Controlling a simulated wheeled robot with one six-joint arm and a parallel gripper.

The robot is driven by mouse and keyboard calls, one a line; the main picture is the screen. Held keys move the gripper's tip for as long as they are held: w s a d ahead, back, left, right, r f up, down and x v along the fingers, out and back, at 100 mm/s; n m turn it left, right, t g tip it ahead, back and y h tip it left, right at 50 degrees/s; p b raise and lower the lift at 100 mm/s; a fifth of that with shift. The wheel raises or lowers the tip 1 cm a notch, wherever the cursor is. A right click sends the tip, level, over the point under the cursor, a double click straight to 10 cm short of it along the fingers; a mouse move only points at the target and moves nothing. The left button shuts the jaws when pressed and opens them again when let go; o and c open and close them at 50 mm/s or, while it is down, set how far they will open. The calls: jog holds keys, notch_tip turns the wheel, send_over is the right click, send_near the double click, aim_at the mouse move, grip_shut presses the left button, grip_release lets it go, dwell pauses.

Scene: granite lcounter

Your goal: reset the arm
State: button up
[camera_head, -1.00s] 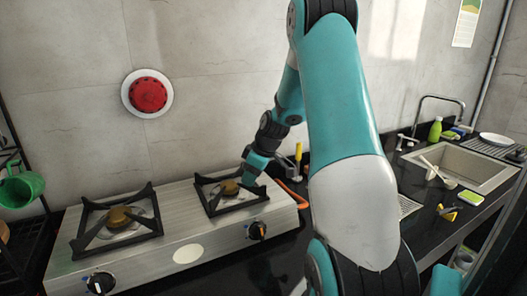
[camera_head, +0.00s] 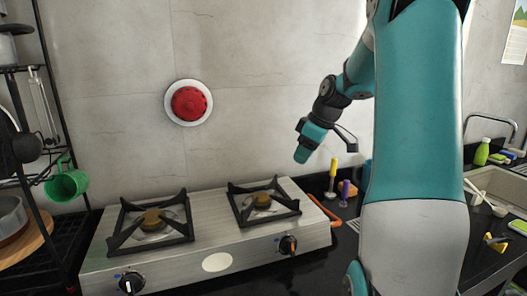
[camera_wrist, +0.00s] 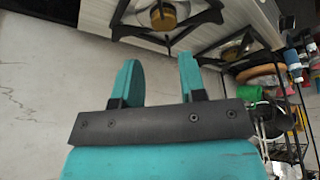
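My gripper (camera_head: 302,155) is raised in front of the grey wall, above the back of the right burner, and points down and left. In the wrist view my gripper (camera_wrist: 157,75) shows two teal fingers standing wide apart with nothing between them. It is open and empty. My upper arm covers the right part of the head view and hides some of the counter.
A steel stove (camera_head: 215,240) with two black-grated burners stands below my gripper. A red round wall fixture (camera_head: 189,102) is to the left. A rack with a green mug (camera_head: 66,182) stands at far left. A green bottle (camera_head: 482,151) and a sink are at right.

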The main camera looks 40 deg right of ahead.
jog(key=a+r+n+g+y, duration=0.1)
jog(key=a+n+g+y, duration=0.1)
jog(key=a, duration=2.2)
jog(key=s+a+f+n+g, duration=0.1)
jog(key=s+a+g, duration=0.1)
jog(key=s+a, duration=1.3)
jog(key=shift+s+a+f+y, duration=0.25)
jog(key=shift+s+a+y, duration=0.15)
jog(key=shift+a, duration=0.8)
